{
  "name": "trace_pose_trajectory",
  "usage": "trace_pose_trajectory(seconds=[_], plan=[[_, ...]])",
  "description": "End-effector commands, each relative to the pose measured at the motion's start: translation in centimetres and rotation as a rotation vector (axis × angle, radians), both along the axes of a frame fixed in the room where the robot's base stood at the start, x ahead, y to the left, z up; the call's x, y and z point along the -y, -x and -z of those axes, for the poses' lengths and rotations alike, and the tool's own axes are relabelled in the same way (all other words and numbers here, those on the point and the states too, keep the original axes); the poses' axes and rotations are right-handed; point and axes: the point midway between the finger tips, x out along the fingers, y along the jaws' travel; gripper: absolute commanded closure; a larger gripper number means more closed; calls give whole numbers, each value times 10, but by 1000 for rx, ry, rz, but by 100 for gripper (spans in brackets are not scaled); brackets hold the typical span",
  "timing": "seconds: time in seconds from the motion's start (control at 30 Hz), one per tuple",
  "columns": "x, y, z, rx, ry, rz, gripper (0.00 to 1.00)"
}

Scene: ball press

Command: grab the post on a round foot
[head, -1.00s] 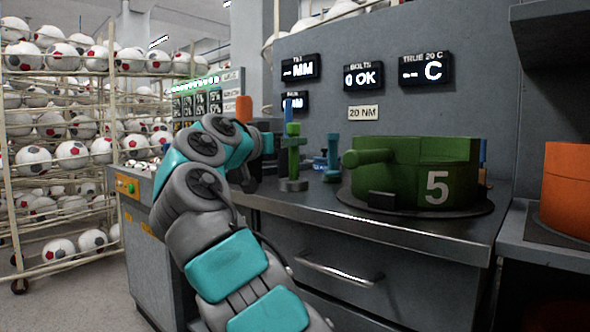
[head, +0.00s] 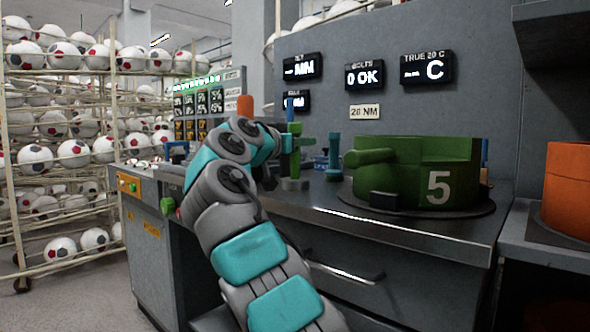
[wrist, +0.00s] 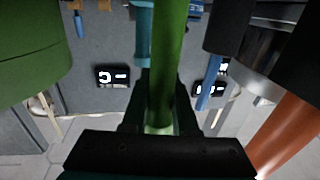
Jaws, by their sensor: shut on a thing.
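The post is green with a blue top (head: 295,150) and stands upright on a grey round foot on the metal counter, left of the big green drum. In the wrist view the green post (wrist: 168,45) runs between my two dark fingers. My gripper (wrist: 162,104) is shut on it. In the head view my arm reaches the post from the left, and my wrist hides most of the fingers. The foot shows below my wrist in the head view and appears to rest on the counter.
A teal post (head: 334,155) stands just right of the green one, with small blue parts behind. The green drum marked 5 (head: 440,165) fills the counter's right. An orange cylinder (head: 245,108) stands behind my arm. A grey wall with displays closes the back.

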Motion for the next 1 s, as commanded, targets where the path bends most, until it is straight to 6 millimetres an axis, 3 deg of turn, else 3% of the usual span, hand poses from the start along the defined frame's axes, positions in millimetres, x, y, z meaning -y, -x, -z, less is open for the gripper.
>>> trace_pose_trajectory(seconds=[0.13,1.0], plan=[[0,0,0,0,0,0,100],[0,0,0,1,0,0,100]])
